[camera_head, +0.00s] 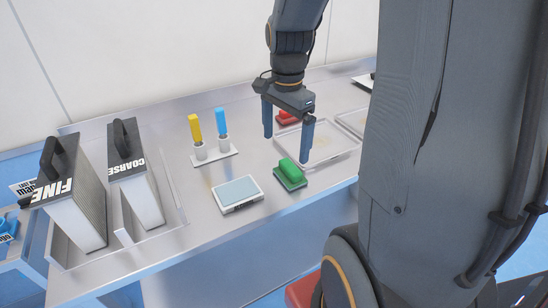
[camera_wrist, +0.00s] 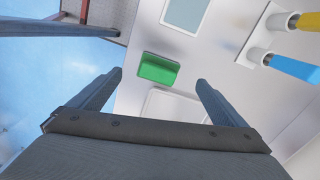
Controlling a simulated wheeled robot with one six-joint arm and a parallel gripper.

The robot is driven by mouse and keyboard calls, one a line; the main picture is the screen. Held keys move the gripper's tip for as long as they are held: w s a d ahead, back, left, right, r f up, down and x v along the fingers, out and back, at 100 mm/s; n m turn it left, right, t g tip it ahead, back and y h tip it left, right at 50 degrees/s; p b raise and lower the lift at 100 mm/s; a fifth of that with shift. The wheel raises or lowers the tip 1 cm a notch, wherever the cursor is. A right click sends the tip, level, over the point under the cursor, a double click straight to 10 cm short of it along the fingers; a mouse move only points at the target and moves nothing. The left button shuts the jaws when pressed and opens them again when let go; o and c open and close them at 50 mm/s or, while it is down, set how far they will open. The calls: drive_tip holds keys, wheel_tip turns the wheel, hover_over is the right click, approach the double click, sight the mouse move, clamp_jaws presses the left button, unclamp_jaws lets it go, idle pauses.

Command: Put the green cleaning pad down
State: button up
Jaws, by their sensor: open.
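The green cleaning pad (camera_head: 291,174) lies on the metal table near its front edge, to the right of the flat grey-screened device. It also shows in the wrist view (camera_wrist: 158,69), ahead of the fingertips. My gripper (camera_head: 288,139) is open and empty, its two blue-grey fingers pointing down above the table, behind and above the pad. In the wrist view my gripper (camera_wrist: 160,78) has its fingers spread wide, with nothing between them touching either finger. The pad is apart from both fingers.
A flat device with a pale screen (camera_head: 238,194) lies left of the pad. A holder (camera_head: 214,157) carries a yellow and a blue handle. FINE (camera_head: 86,205) and COARSE (camera_head: 141,196) boxes stand at the left.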

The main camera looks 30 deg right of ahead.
drive_tip(key=s+a+f+n, duration=0.2)
drive_tip(key=s+a+n, duration=0.1)
drive_tip(key=a+n, duration=0.2)
drive_tip(key=s+a+f+n+t, duration=0.1)
drive_tip(key=s+a+n, duration=0.3)
drive_tip(key=n, duration=0.6)
drive_tip(key=shift+a+f, duration=0.5)
drive_tip(key=shift+a, duration=0.3)
